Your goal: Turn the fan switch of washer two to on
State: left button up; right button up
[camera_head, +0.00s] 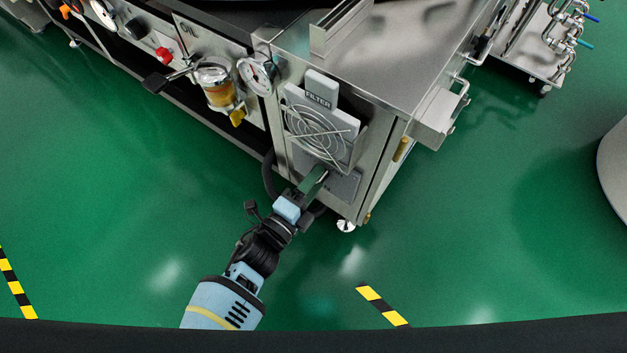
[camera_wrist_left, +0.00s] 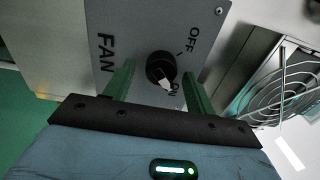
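The fan panel (camera_head: 346,186) is a grey plate low on the end of the steel washer, below the round grille. In the left wrist view the fan panel (camera_wrist_left: 112,18) reads FAN, OFF and ON. Its black round switch knob (camera_wrist_left: 158,66) has a white pointer directed at the ON side, close to the ON label. My left gripper (camera_head: 316,177) reaches the panel from below. In the wrist view its two green fingers (camera_wrist_left: 159,72) are open, one on each side of the knob, with gaps visible. The knob is hidden in the head view. My right gripper is not in view.
The fan grille (camera_head: 318,128) with a FILTER box (camera_head: 320,92) protrudes just above. A pressure gauge (camera_head: 256,76) and an amber filter bowl (camera_head: 219,92) sit at left. A side bracket (camera_head: 440,116) juts out at right. Green floor (camera_head: 440,250) is clear in front.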

pick_arm(q)
jog(key=p+v, duration=0.2)
jog(key=v, duration=0.5)
jog(key=shift+s+a, duration=0.25)
jog(key=shift+s, duration=0.05)
jog(key=shift+r, duration=0.15)
dwell(0.4)
